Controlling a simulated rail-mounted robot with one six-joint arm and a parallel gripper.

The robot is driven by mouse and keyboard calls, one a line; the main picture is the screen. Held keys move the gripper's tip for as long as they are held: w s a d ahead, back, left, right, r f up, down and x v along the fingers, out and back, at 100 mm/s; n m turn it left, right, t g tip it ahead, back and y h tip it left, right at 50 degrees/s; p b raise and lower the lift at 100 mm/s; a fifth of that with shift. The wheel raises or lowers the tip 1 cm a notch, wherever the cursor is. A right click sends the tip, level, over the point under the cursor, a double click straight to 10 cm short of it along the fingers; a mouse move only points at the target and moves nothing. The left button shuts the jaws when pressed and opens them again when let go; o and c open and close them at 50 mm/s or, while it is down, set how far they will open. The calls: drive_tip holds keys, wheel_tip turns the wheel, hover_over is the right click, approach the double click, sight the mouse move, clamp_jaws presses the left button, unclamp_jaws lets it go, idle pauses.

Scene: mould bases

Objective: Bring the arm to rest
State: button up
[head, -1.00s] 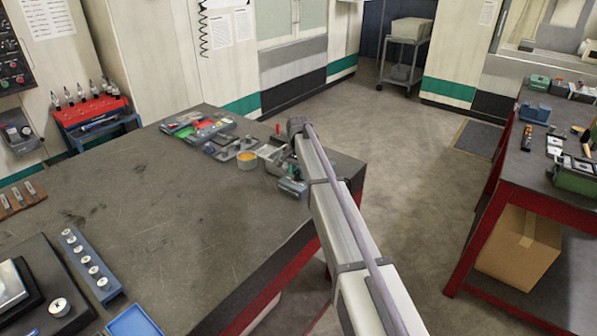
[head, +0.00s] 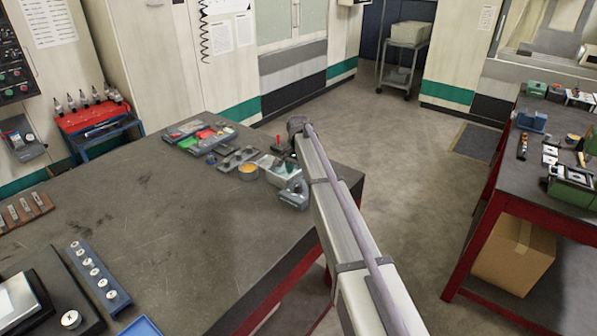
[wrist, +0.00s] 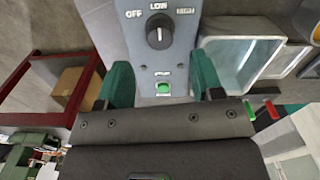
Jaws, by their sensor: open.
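My gripper (wrist: 160,85) shows in the wrist view as two dark green fingers set well apart, open with nothing held between them. Beyond and between the fingers is a grey control box (wrist: 120,25) with a black rotary knob (wrist: 159,30) marked OFF and LOW, and a small green switch (wrist: 162,88). I cannot tell whether the fingers touch the box. In the head view my arm reaches forward past the right edge of the dark workbench (head: 150,220); its far end is by the bench's far right corner, and the fingers are hidden there.
Small parts and trays (head: 205,137), an orange-topped tin (head: 248,172) and a grey-blue device (head: 294,193) crowd the bench near my arm's end. A second red-framed bench (head: 495,190) stands right, a cardboard box (head: 515,253) beneath it. Open floor lies between.

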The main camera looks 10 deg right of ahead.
wheel_tip(320, 180, up, 5)
drive_tip(key=p, duration=0.3)
drive_tip(key=s+f+n+b, duration=0.2)
drive_tip(key=s, duration=1.1)
drive_tip(key=s+f+n+b, duration=0.3)
drive_tip(key=s, duration=1.1)
drive_tip(key=s+f+n+b, duration=0.3)
drive_tip(key=s, duration=1.1)
drive_tip(key=shift+s+f, duration=0.2)
